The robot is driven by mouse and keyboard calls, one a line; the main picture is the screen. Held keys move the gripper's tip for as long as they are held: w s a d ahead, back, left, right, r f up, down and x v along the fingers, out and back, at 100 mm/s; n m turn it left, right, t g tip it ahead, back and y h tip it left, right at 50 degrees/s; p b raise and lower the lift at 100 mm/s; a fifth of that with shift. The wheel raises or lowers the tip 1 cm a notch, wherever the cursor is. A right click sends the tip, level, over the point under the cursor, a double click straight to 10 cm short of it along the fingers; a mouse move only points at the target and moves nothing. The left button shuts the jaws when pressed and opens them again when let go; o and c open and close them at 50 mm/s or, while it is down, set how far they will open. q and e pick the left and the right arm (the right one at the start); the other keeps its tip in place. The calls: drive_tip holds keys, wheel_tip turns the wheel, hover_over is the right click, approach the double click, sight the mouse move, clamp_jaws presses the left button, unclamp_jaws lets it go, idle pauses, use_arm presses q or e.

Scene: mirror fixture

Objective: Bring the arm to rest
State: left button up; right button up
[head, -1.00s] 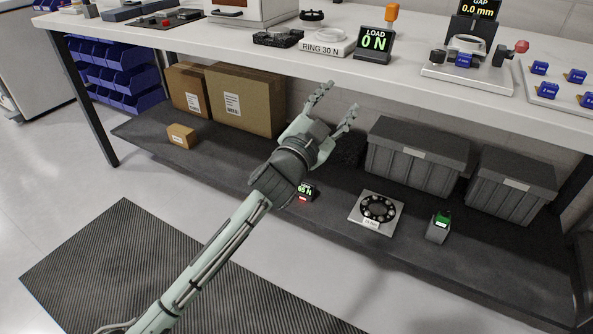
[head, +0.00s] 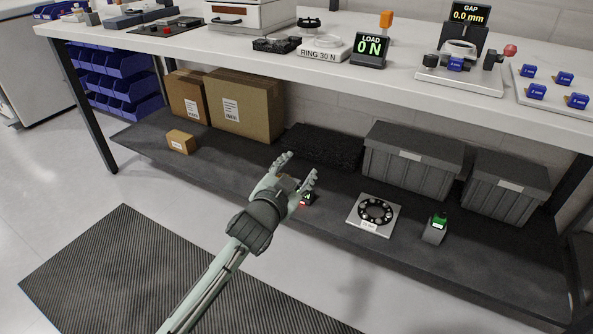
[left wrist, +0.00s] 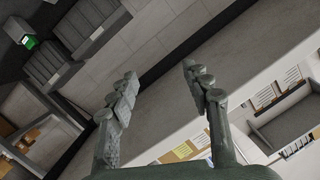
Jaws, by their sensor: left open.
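My left gripper (head: 299,166) is in the middle of the head view, with its arm coming in from the lower left. Its two fingers are spread apart and nothing is between them. It shows in front of the dark lower shelf (head: 285,185) and partly covers a small display on that shelf. In the left wrist view the open fingers (left wrist: 160,90) stand apart, with wall and bench surfaces behind them. My right gripper is not in view.
The white bench top (head: 230,48) carries a load display (head: 369,50), a ring stand (head: 322,50) and a gap fixture (head: 460,72). On the lower shelf are cardboard boxes (head: 250,104), grey bins (head: 410,160), a ring plate (head: 374,215) and a green-topped device (head: 435,229). Floor mat (head: 120,265) lies in front.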

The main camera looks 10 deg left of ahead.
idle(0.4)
use_arm(q)
drive_tip(key=s+a+f+n+g+y, duration=0.1)
drive_tip(key=s+a+f+g, duration=0.15)
drive_tip(key=f, duration=0.25)
drive_tip(key=s+a+f+n+g+y, duration=0.1)
drive_tip(key=s+a+f, duration=0.15)
drive_tip(key=f, duration=0.35)
drive_tip(key=s+a+f+n+g, duration=0.1)
drive_tip(key=s+a+f+g, duration=0.2)
drive_tip(key=s+f, duration=0.3)
drive_tip(key=s+a+f+n+g, duration=0.1)
drive_tip(key=s+a+f+g, duration=0.1)
drive_tip(key=s+f, duration=0.5)
drive_tip(key=s+a+f+n+g+y, duration=0.1)
drive_tip(key=s+a+f+g, duration=0.2)
drive_tip(key=s, duration=1.2)
wheel_tip(320, 180, down, 4)
drive_tip(key=shift+a+r+g, duration=0.2)
drive_tip(key=shift+a+g, duration=0.15)
drive_tip(key=shift+g, duration=0.2)
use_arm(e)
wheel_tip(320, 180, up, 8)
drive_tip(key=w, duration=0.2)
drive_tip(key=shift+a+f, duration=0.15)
